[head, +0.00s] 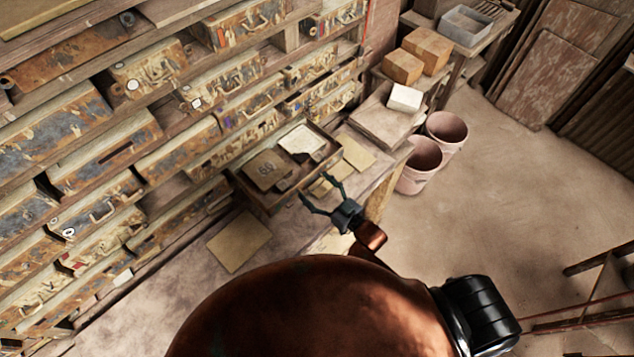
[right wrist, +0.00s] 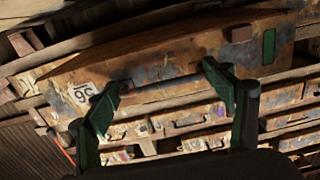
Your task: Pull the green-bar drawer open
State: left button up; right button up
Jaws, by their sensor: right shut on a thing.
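The green-bar drawer (right wrist: 190,52) fills the upper part of the right wrist view, a worn rusty front with a green bar (right wrist: 269,46) at the right and a numbered white label at the left. In the head view a drawer (head: 268,203) stands out from the rack, its open top showing papers and a brown piece inside. My right gripper (head: 317,192) is at its front. My left gripper is not in view.
Several worn drawers (head: 60,130) fill the wooden rack at the left. A flat board (head: 239,241) lies on the bench below. Two pink buckets (head: 424,160) stand on the floor to the right of the drawer. Cardboard boxes (head: 428,48) sit behind them.

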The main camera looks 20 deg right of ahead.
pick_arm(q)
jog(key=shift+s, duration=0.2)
pick_arm(e)
jog(key=shift+s+f, duration=0.2)
jog(key=o, duration=1.2)
jog(key=shift+d, duration=0.1)
jog(key=o, duration=0.3)
jog(key=shift+s+r, duration=0.15)
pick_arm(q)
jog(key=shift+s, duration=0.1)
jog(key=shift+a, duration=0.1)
pick_arm(e)
jog(key=v, duration=1.2)
